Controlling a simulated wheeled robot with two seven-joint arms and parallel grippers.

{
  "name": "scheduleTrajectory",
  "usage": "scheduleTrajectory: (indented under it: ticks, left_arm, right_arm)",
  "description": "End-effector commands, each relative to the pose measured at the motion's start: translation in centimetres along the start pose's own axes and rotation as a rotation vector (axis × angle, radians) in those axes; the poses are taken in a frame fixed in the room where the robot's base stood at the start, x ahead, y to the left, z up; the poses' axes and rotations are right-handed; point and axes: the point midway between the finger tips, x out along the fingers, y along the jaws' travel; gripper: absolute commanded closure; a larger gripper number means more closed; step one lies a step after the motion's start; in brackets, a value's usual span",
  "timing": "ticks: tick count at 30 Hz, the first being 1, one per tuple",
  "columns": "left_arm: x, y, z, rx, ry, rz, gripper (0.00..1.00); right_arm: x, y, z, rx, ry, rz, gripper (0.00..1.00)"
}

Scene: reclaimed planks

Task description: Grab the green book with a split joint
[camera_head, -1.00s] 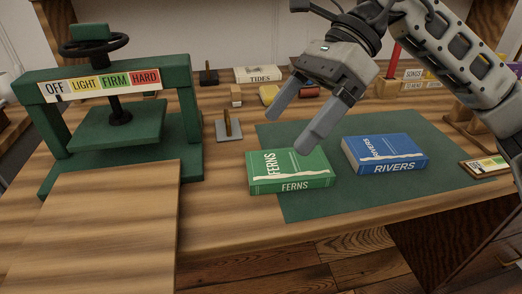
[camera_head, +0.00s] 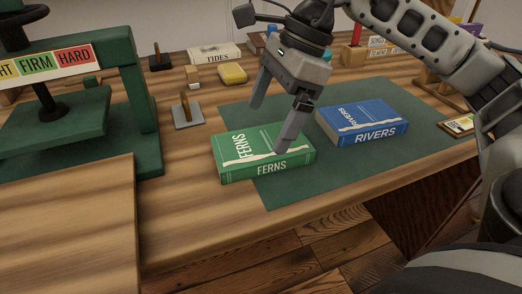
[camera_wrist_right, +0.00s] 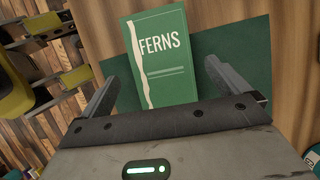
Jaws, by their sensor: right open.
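The green book (camera_head: 240,152), titled FERNS, lies flat on the table, partly on the dark green mat. A pale jagged strip runs along its cover near the spine. My right gripper (camera_head: 268,128) is open above the book, one finger over its right part and the other beyond its far edge. In the right wrist view the green book (camera_wrist_right: 163,55) lies ahead between the two spread fingers of the right gripper (camera_wrist_right: 165,85). No contact can be made out.
A blue book (camera_head: 362,122), titled RIVERS, lies right of the green book on the mat (camera_head: 300,190). A green press (camera_head: 145,110) stands at the left.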

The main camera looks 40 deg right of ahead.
Motion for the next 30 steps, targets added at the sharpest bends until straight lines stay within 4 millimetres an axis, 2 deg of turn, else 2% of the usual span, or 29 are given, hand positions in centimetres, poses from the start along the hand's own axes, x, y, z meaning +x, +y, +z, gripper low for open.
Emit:
scheduleTrajectory:
  ticks: [5,9,18,19,23,24,30]
  left_arm:
    - [0.2,0.0,0.1,0.000,0.029,0.005,0.64]
    - [0.0,0.3,-0.8,0.004,0.067,0.014,0.64]
    - [-0.4,0.8,-1.4,0.007,0.088,0.026,0.64]
    - [-0.4,0.8,-1.4,0.007,0.087,0.026,0.64]
    - [-0.4,0.8,-1.2,0.007,0.083,0.026,0.64]
    - [-0.3,0.8,-1.2,0.007,0.082,0.025,0.64]
    - [-0.3,0.7,-1.0,0.006,0.076,0.024,0.64]
  right_arm:
    - [2.7,0.1,-0.1,0.000,0.002,0.003,0.00]
    - [4.5,0.1,-0.1,0.000,0.000,0.002,0.00]
    - [5.0,0.1,0.0,0.000,0.000,0.001,0.00]
    - [5.0,0.1,0.0,0.000,0.000,0.001,0.03]
    - [5.0,0.1,0.0,0.000,0.000,0.001,0.39]
    - [5.0,0.1,0.0,0.000,0.000,0.001,0.43]
    - [5.0,0.0,0.0,0.000,-0.001,0.000,0.43]
